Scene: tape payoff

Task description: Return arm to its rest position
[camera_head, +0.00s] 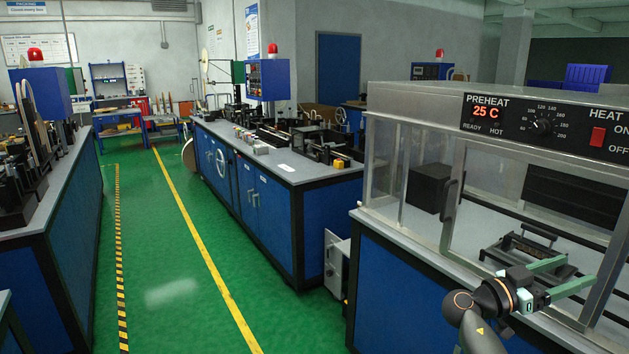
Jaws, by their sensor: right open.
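My right gripper (561,276) is at the lower right, in front of the preheat oven (411,100). Its two green fingers are spread apart with nothing between them. They point right, toward the oven's front opening. My right arm comes up from the bottom edge. Behind the fingers, a dark metal fixture with a handle (529,246) sits inside the oven; the gripper covers part of it. I cannot tell how far apart the fingers and the fixture are. My left gripper is not in view.
The oven stands on a blue cabinet (392,296) and its display reads 25 C. A dark door handle (449,213) sticks out at its front. A blue workbench (258,200) with machinery stands mid-view, another bench (40,235) at left. Green floor (170,260) between them is clear.

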